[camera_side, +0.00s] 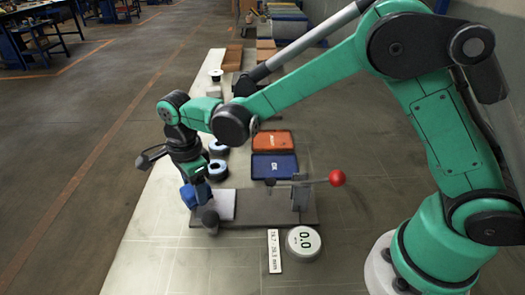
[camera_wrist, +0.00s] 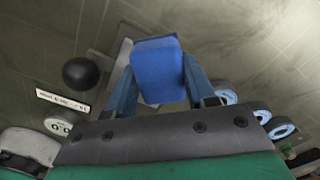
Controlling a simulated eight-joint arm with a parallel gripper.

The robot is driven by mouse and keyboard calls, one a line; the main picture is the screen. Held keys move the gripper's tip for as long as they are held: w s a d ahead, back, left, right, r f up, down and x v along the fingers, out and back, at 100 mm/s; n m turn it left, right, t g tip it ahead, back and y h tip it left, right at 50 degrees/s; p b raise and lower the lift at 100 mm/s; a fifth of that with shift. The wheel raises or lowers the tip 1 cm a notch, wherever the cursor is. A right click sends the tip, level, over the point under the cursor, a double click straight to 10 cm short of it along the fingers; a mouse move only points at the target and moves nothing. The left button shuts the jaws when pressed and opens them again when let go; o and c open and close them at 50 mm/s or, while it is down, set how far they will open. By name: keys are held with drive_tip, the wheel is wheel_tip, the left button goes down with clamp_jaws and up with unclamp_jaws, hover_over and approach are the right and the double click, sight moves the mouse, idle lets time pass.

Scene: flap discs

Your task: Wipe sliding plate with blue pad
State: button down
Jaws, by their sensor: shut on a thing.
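My gripper (camera_side: 190,172) points down and is shut on a blue pad (camera_side: 194,194). In the wrist view the pad (camera_wrist: 157,68) sits between the two fingers of my gripper (camera_wrist: 160,84). A pale flat plate (camera_side: 224,205), which looks like the sliding plate, lies on the left part of a dark grey base (camera_side: 258,221). The pad is at the plate's left edge; I cannot tell whether it touches the plate. In the wrist view the pad and fingers hide most of the plate.
A lever with a red knob (camera_side: 337,178) stands at the base's right. A dark round knob (camera_side: 210,219) is at its front left. A dial reading 0.0 (camera_side: 304,242) and a label strip (camera_side: 274,251) lie in front. Orange (camera_side: 273,140) and blue (camera_side: 274,166) trays and ringed discs (camera_side: 217,169) are behind.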

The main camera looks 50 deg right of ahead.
drive_tip(key=shift+r, duration=3.55)
